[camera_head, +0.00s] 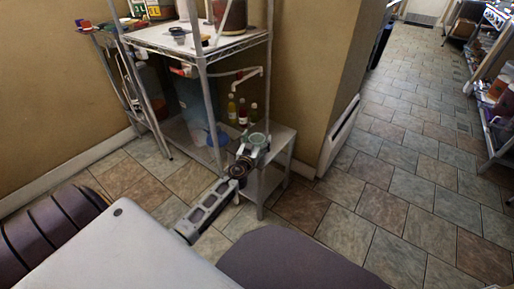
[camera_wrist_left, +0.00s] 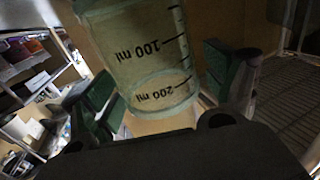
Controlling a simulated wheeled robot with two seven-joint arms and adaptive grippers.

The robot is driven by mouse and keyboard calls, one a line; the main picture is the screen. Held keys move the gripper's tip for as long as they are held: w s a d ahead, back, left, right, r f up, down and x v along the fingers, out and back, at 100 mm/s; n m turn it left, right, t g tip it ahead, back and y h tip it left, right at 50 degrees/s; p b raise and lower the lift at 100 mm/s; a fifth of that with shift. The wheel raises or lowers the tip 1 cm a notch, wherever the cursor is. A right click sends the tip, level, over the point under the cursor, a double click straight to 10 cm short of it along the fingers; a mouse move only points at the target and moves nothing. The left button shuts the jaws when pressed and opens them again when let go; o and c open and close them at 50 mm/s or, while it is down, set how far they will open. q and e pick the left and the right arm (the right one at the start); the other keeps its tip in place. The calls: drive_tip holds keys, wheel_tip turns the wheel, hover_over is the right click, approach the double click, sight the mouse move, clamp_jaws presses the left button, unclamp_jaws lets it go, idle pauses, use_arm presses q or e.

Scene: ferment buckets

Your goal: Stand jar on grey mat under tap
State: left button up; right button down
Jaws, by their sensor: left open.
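A clear measuring jar (camera_wrist_left: 155,60) with black millilitre marks fills the middle of the left wrist view, between the two green-padded fingers of my left gripper (camera_wrist_left: 160,95). The gripper is open, with the jar between its fingers. In the head view my left gripper (camera_head: 252,150) is at the small side stand, and the jar's round rim (camera_head: 259,138) shows at its fingers. The white tap (camera_head: 253,74) sticks out from the rack above and behind the gripper. I cannot make out the grey mat; the gripper and jar may hide it. My right gripper is not in view.
The wire rack (camera_head: 235,42) has upright posts close to the left of my gripper. A blue item (camera_head: 216,137) sits on its low shelf. The side stand (camera_head: 279,143) has bare surface at right. The tiled floor at right is open.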

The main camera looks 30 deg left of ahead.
use_arm(q)
drive_tip(key=c, duration=1.3)
drive_tip(key=shift+r, duration=0.1)
drive_tip(key=shift+r, duration=0.1)
